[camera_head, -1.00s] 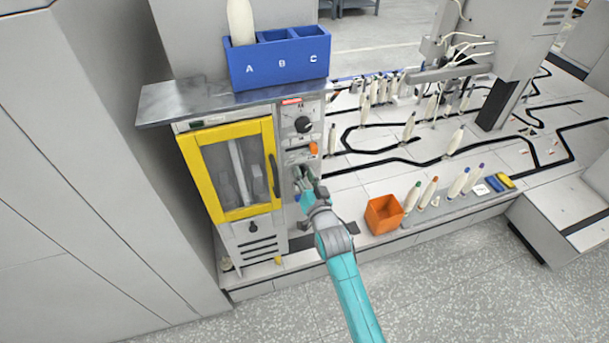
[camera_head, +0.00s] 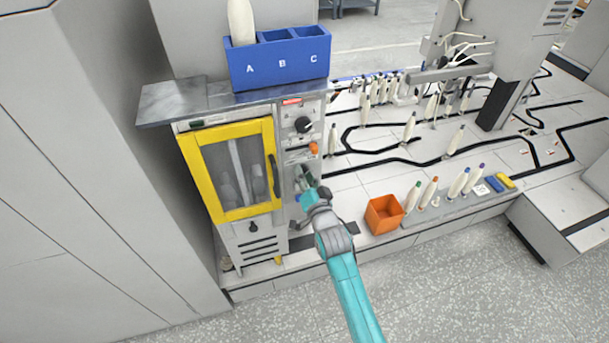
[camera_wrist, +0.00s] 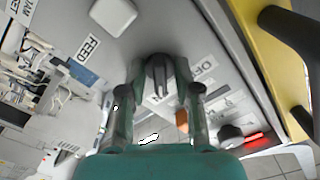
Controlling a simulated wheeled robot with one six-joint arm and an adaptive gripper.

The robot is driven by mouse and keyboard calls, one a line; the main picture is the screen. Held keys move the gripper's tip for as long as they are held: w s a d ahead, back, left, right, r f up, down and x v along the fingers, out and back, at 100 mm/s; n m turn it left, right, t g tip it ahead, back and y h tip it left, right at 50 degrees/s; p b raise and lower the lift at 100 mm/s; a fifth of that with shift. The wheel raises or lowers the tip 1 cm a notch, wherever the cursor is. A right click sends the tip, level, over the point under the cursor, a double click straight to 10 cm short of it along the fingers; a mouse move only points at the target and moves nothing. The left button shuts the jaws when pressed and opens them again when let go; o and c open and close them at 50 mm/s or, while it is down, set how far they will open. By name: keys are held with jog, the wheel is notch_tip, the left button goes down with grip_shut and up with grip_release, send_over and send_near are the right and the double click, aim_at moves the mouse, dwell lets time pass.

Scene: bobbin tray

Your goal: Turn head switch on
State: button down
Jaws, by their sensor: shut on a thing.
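A dark rotary knob (camera_wrist: 158,75) with a raised grip sits on the grey panel between my fingers in the wrist view; I take it as the head switch. A label beside it is partly covered, with "OF" readable. My gripper (camera_wrist: 160,88) is shut on this knob, one finger on each side. In the head view my gripper (camera_head: 306,179) is at the control panel (camera_head: 287,172), below the orange button (camera_head: 314,148), and hides the knob there.
A yellow-framed door (camera_head: 187,165) with a dark handle (camera_wrist: 290,28) stands left of the panel. Another black knob (camera_head: 303,124) is above the orange button. A white square button (camera_wrist: 113,14) sits by a "FEED" label. An orange bin (camera_head: 384,214) stands to the right.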

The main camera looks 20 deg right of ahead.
jog(key=c, duration=1.2)
grip_release()
jog(key=shift+s, duration=0.1)
jog(key=s, duration=1.1)
jog(key=shift+s, duration=0.4)
